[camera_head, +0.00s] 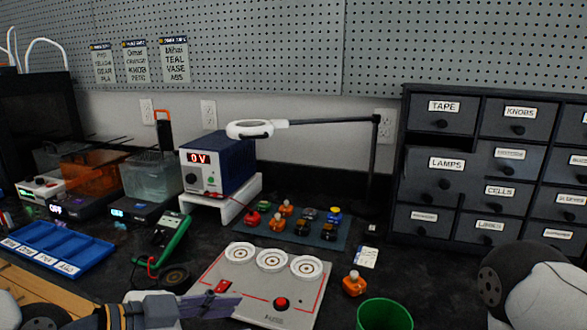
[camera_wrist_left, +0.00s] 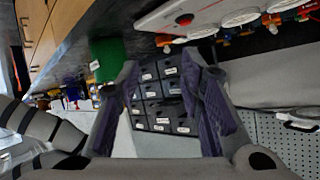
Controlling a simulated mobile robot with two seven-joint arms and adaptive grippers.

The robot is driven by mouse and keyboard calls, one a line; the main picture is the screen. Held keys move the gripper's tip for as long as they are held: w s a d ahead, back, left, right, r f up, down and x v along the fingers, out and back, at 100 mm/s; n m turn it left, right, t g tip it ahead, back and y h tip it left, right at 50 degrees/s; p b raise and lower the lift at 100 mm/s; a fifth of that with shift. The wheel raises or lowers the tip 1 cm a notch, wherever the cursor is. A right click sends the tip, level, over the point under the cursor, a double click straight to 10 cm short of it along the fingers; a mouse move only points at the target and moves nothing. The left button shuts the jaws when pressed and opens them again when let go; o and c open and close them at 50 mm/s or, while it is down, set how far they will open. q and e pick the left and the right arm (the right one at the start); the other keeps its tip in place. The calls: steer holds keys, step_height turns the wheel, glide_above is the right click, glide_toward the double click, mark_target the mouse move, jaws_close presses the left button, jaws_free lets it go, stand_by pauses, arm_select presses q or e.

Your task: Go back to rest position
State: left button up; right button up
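My left gripper (camera_head: 215,306) reaches in at the bottom of the head view, low in front of the white panel with three round sockets (camera_head: 262,285). In the left wrist view my left gripper (camera_wrist_left: 170,85) has its two purple-padded fingers spread wide, with nothing between them. The drawer cabinet (camera_wrist_left: 165,98) shows in the gap, well beyond the fingertips. On the right of the head view only a rounded white and dark part of my right arm shows. My right gripper is out of view.
A green cup (camera_head: 384,314) and an orange knobbed piece (camera_head: 354,283) stand right of the panel. A blue labelled tray (camera_head: 60,249) and a green tool (camera_head: 172,243) lie to the left. A blue power supply (camera_head: 216,163), a lamp (camera_head: 250,129) and the drawer cabinet (camera_head: 452,183) stand behind.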

arm_select(q)
steer(key=s+a+f+n+g+y, duration=0.1)
steer(key=s+f+n+g+y, duration=0.2)
steer(key=s+f, duration=0.55)
steer(key=s+a+f+n+g+y, duration=0.1)
steer(key=s+f+n+g, duration=0.35)
steer(key=f, duration=0.65)
steer(key=s+a+f+n+g+y, duration=0.1)
steer(key=s+a+f+n+y, duration=0.2)
steer(key=s, duration=0.6)
steer(key=s+a+f+n+g+y, duration=0.1)
steer(key=s+a+f+n+y, duration=0.1)
steer(key=s+a, duration=0.5)
step_height(320, 180, down, 2)
steer(key=shift+s+f+n+y, duration=0.2)
steer(key=shift+s+n+y, duration=0.3)
steer(key=shift+s, duration=0.35)
steer(key=shift+a, duration=0.1)
